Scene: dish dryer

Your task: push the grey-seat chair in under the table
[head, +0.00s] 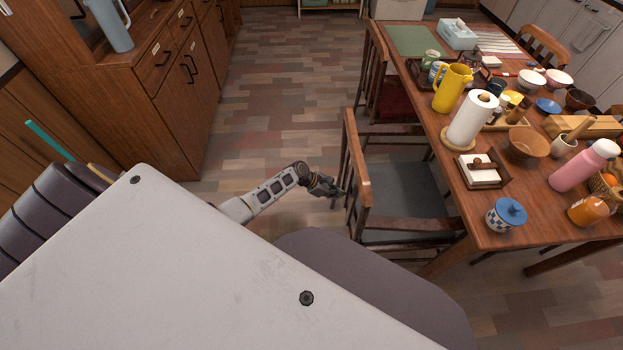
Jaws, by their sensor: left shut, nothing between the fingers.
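The grey-seat chair (405,190) is a brown wooden chair at the near left side of the wooden table (455,165). Its backrest (357,172) faces left, toward my arm, and stands out from the table edge. The right part of its seat reaches to or under the table edge. My left gripper (338,190) is shut and empty, at the left side of the backrest at about mid-height in the picture. I cannot tell whether it touches the wood. My right gripper is not in view.
A second chair with a dark red seat (396,103) stands farther back on the same side. The table holds a yellow pitcher (452,87), a paper towel roll (472,119) and a blue-lidded jar (506,214) near its edge. Wooden cabinets (165,70) stand at left; the floor (265,100) between is clear.

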